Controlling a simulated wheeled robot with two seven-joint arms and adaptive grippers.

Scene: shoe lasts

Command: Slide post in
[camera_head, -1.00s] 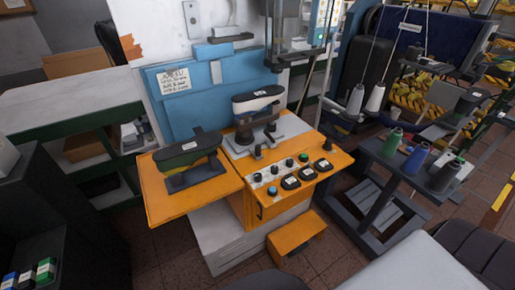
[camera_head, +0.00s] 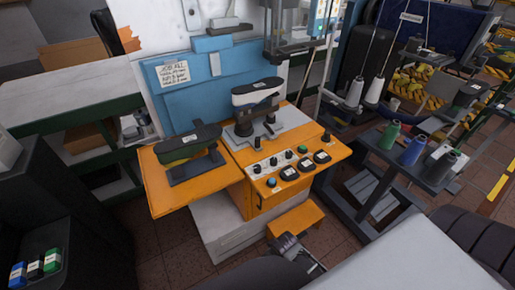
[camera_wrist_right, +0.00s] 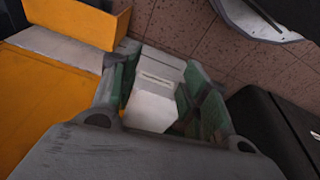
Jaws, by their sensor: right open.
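A dark shoe last (camera_head: 188,143) with a yellow lower part rests on a dark stand on the left orange shelf. A second last (camera_head: 257,92), black on top with a white band, sits on a dark post support (camera_head: 243,128) on the machine's grey plate. Which part is the task's post, I cannot tell. My right gripper (camera_wrist_right: 160,90) is open and empty, its green-padded fingers apart, with a pale surface showing beyond them. In the head view it shows low, in front of the orange step (camera_head: 296,219). My left gripper is not in view.
The orange control panel (camera_head: 330,151) carries several buttons and knobs. A dark cart (camera_head: 382,145) with thread spools stands at the right. A dark cabinet (camera_head: 80,205) stands at the left, and a pale surface (camera_head: 400,255) fills the lower right.

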